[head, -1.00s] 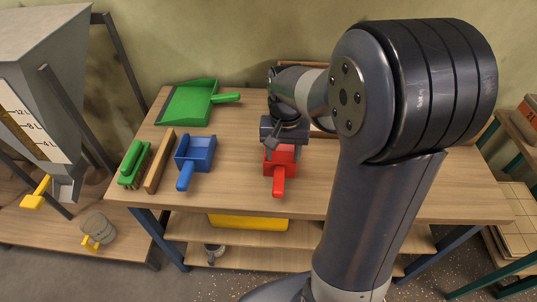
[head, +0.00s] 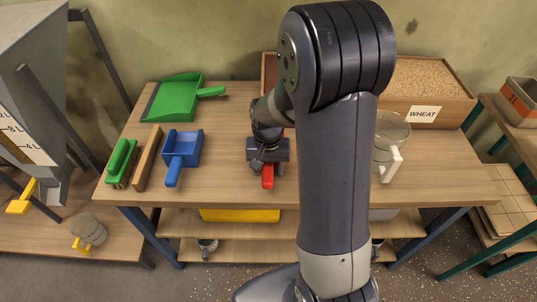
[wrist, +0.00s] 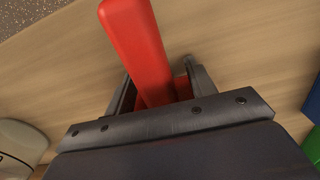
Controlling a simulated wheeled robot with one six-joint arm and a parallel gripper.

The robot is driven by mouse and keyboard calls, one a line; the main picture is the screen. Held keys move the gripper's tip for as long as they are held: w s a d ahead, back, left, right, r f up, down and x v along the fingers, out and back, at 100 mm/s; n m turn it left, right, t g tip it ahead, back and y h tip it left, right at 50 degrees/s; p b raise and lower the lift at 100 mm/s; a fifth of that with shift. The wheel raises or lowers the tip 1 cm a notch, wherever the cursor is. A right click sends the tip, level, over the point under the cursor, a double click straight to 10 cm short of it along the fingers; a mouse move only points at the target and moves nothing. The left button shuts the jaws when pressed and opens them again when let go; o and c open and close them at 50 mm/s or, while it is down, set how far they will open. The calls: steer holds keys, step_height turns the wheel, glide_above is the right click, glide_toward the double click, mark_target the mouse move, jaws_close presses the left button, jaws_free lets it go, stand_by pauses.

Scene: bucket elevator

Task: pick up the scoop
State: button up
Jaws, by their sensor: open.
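The red scoop (head: 267,180) lies on the wooden table, and in the head view only its handle end and a little of its body show past my gripper (head: 268,152). In the wrist view the red handle (wrist: 136,38) runs between the two fingers of my gripper (wrist: 163,84). The jaws are open, one finger on each side of the handle. A blue scoop (head: 184,145) lies on the table to the left, apart from my gripper.
A green dustpan (head: 172,98), a green brush (head: 122,160) and a wooden piece (head: 148,160) lie on the left. A clear jug (head: 390,135) and a wheat box (head: 425,108) stand on the right. The table between the blue and red scoops is clear.

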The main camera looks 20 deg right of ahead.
jaws_close()
step_height(320, 180, up, 10)
steer(key=shift+r, duration=0.1)
stand_by(0.9)
steer(key=c, duration=0.7)
jaws_free()
jaws_close()
